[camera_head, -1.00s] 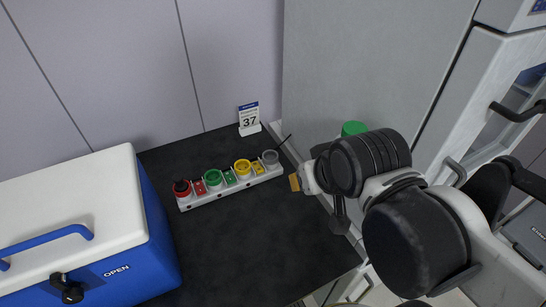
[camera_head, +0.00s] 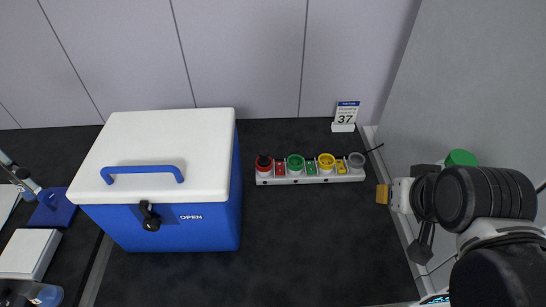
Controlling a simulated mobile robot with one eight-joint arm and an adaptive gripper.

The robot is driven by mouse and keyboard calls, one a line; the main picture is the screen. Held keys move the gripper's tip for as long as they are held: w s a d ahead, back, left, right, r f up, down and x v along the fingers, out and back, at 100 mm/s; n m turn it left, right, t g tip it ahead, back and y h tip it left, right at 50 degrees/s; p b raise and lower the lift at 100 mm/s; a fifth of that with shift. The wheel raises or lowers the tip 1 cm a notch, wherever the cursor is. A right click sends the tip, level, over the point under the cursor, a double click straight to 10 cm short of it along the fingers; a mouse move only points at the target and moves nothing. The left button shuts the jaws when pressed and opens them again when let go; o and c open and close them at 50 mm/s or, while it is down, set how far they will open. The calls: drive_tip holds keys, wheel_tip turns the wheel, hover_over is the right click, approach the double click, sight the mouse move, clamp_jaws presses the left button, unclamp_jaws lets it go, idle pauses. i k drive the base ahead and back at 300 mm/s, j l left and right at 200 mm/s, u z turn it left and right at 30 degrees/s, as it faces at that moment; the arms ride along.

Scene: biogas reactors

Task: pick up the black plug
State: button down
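No separate black plug can be made out with certainty. A strip (camera_head: 310,178) on the dark bench holds a row of round sockets. Its leftmost red socket (camera_head: 264,163) has something dark in its opening, too small to identify. Green, yellow and grey sockets follow to the right. A thin black rod (camera_head: 374,149) sticks out by the grey socket (camera_head: 356,160). My gripper (camera_head: 383,194) is at the right, apart from the strip, with a tan tip pointing left. Its fingers are mostly hidden, so its opening cannot be judged.
A blue cooler (camera_head: 170,229) with a white lid stands left of the strip. A sign marked 37 (camera_head: 344,117) stands behind it. A green round object (camera_head: 461,158) is behind my arm, near the grey wall panel (camera_head: 440,90). The bench (camera_head: 310,245) before the strip is clear.

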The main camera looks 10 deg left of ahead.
sight(264, 162)
drive_tip(key=k+j+u, duration=0.1)
drive_tip(key=j+u, duration=0.55)
drive_tip(key=j, duration=0.3)
